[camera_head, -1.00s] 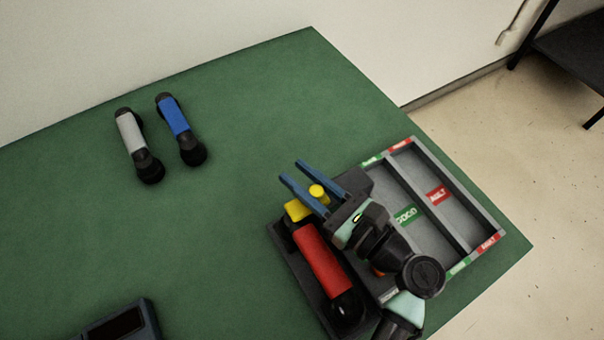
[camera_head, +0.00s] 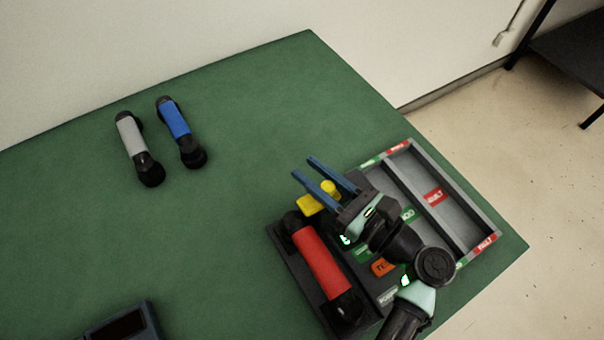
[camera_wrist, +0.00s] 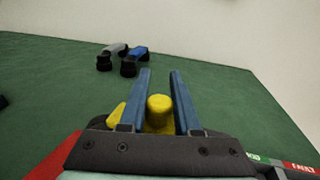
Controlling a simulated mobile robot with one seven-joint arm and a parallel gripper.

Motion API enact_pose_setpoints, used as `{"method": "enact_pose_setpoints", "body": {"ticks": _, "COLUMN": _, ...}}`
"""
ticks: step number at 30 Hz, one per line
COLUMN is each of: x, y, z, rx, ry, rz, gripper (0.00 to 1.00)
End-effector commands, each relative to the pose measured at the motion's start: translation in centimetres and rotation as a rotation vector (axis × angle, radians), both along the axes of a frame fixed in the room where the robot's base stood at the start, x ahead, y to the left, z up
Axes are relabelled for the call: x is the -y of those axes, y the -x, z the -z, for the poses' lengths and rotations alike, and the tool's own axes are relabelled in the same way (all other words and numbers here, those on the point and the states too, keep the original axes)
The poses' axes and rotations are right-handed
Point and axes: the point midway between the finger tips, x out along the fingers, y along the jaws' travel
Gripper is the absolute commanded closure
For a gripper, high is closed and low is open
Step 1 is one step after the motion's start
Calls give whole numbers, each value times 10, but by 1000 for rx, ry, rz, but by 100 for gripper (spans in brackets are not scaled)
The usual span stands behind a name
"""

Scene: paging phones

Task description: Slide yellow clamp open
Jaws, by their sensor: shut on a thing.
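The yellow clamp (camera_head: 310,205) is at the upper end of the dark test station (camera_head: 284,244), with a round yellow knob (camera_head: 330,186). My gripper (camera_head: 304,167) has its two blue fingers on either side of the knob and is shut on it. The wrist view shows the knob (camera_wrist: 159,108) between the fingers (camera_wrist: 160,72), with part of the clamp (camera_wrist: 116,114) left of them. A red handset (camera_head: 322,259) lies in the station. The clamp sits just beyond the handset's upper black end, which is now in view. My gripper partly hides the clamp.
A grey-banded handset (camera_head: 132,138) and a blue-banded handset (camera_head: 176,122) lie at the back left. A grey tray (camera_head: 460,195) with green and red labels is at the right. A dark device (camera_head: 123,322) is at the front left. The middle green table is clear.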

Motion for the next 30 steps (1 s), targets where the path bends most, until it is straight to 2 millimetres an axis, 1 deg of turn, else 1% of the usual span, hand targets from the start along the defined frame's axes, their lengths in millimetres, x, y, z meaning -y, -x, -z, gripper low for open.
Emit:
{"method": "enact_pose_setpoints", "body": {"ticks": 1, "x": 8, "y": -6, "z": -2, "rx": -1, "ry": 1, "rz": 3, "gripper": 100}}
{"method": "enact_pose_setpoints", "body": {"ticks": 3, "x": 15, "y": -11, "z": -1, "rx": -2, "ry": 0, "rz": 3, "gripper": 100}}
{"method": "enact_pose_setpoints", "body": {"ticks": 6, "x": 22, "y": -16, "z": -1, "rx": -1, "ry": 0, "rz": 3, "gripper": 100}}
{"method": "enact_pose_setpoints", "body": {"ticks": 16, "x": 26, "y": -18, "z": 0, "rx": -1, "ry": 1, "rz": 9, "gripper": 100}}
{"method": "enact_pose_setpoints", "body": {"ticks": 17, "x": 26, "y": -18, "z": 0, "rx": -1, "ry": 1, "rz": 10, "gripper": 67}}
{"method": "enact_pose_setpoints", "body": {"ticks": 21, "x": 26, "y": -18, "z": 0, "rx": -1, "ry": 1, "rz": 9, "gripper": 42}}
{"method": "enact_pose_setpoints", "body": {"ticks": 22, "x": 26, "y": -18, "z": 0, "rx": 0, "ry": 0, "rz": 8, "gripper": 39}}
{"method": "enact_pose_setpoints", "body": {"ticks": 30, "x": 24, "y": -17, "z": 0, "rx": 0, "ry": 0, "rz": 3, "gripper": 39}}
